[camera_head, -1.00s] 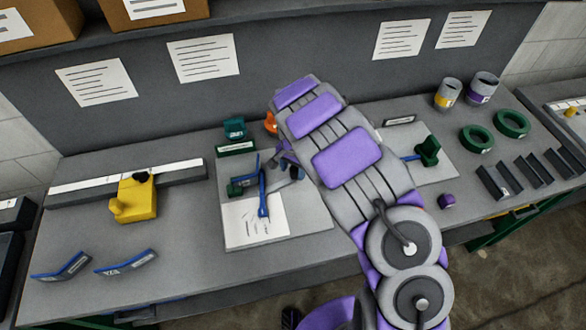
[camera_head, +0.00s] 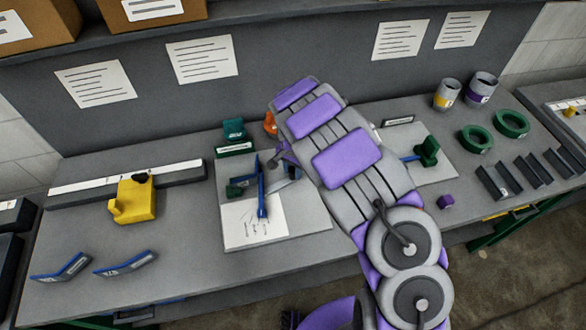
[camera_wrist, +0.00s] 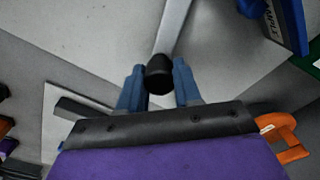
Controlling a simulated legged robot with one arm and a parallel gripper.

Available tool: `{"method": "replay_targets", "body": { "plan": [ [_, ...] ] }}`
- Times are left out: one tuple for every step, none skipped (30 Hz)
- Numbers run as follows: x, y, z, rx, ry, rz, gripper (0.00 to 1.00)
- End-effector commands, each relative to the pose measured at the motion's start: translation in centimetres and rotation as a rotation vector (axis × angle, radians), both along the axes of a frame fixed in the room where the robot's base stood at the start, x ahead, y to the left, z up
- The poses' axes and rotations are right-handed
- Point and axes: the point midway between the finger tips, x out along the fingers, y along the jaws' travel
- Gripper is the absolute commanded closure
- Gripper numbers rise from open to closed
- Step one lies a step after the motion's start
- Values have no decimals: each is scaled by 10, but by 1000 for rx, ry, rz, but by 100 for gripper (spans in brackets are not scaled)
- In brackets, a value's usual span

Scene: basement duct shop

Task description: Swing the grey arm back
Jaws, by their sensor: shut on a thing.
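In the wrist view, the grey arm (camera_wrist: 174,28) is a pale bar running down from the top edge to a round black knob (camera_wrist: 159,74). The two blue-grey fingers of my gripper (camera_wrist: 159,88) stand on either side of the knob and are shut on it. In the head view, my gripper (camera_head: 285,163) is over the grey plate (camera_head: 300,222) at the middle of the bench, partly hidden by my purple and grey arm. The grey arm cannot be made out clearly there. A blue upright piece (camera_head: 262,192) stands just left of my gripper.
A green block (camera_head: 234,130) and an orange part (camera_head: 270,123) stand behind the plate. A yellow block (camera_head: 134,200) and two blue angled pieces (camera_head: 62,267) lie left. Green rings (camera_head: 476,139), cans and dark channels are at right.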

Motion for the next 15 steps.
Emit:
{"method": "replay_targets", "body": {
  "plan": [
    [0,1,0,2,-1,0,100],
    [0,1,0,2,-1,0,100],
    [0,1,0,3,-1,0,100],
    [0,1,0,3,-1,0,100],
    [0,1,0,3,-1,-1,100],
    [0,1,0,3,-1,-3,100],
    [0,1,1,3,-1,-5,100],
    [0,1,1,3,-1,-9,100],
    [-1,0,1,3,-1,-15,100],
    [-2,0,1,3,-3,-21,100],
    [-2,0,1,3,-3,-30,100],
    [-4,-1,2,4,-3,-43,100],
    [-5,-2,2,4,-3,-55,100],
    [-6,-2,2,4,-3,-68,100],
    [-9,-4,2,3,-2,-89,100]
  ]
}}
